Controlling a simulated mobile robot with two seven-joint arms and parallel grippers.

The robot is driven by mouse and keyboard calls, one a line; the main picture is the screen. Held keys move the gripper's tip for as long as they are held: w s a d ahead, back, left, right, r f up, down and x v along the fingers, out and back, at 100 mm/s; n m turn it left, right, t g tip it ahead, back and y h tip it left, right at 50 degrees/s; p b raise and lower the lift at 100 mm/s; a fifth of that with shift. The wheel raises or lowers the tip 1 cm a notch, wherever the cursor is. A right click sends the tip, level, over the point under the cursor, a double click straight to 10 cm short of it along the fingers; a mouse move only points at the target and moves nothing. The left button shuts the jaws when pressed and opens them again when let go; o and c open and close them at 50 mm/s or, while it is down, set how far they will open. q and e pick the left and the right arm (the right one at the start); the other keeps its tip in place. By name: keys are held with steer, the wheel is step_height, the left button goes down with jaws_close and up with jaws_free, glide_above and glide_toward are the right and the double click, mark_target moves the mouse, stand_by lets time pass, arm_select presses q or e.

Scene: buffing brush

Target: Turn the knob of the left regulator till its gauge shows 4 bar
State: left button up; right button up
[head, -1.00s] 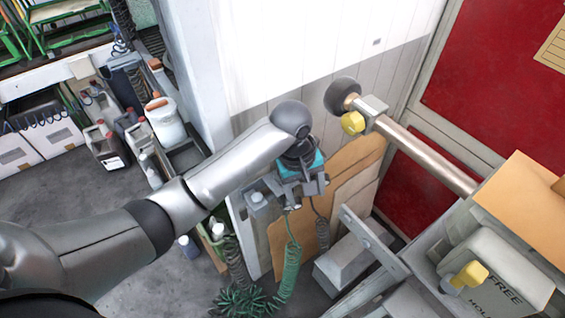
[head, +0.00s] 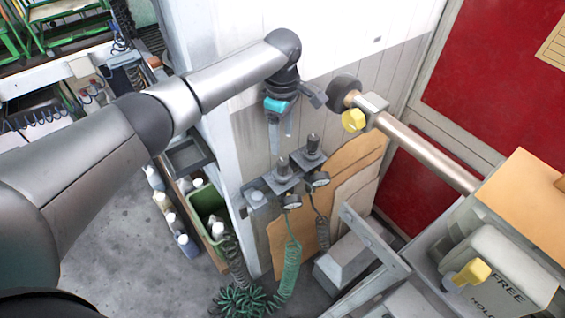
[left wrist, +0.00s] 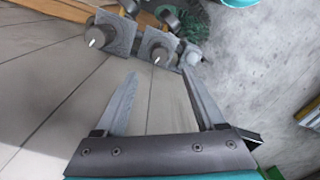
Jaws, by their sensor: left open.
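Two grey regulators with dark knobs stand on a bracket by the wall. The left regulator (head: 283,170) has a small round gauge (head: 292,201) below it; its reading is too small to tell. The right regulator (head: 313,152) has a similar gauge (head: 320,179). My left gripper (head: 281,132) is open and empty, above the left regulator and apart from it. In the left wrist view, the left regulator's knob (left wrist: 158,55) lies beyond and between the open fingertips (left wrist: 159,73). The right regulator's knob (left wrist: 99,37) is off to the left there. My right gripper is not in view.
A grey block (head: 258,197) sits left of the regulators. A green coiled hose (head: 289,270) hangs below. A white post (head: 222,150) stands left.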

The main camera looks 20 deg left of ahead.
mark_target(282, 162)
arm_select(q)
step_height(282, 162, down, 10)
steer(key=shift+f+b, duration=0.1)
steer(key=shift+b, duration=0.85)
jaws_close()
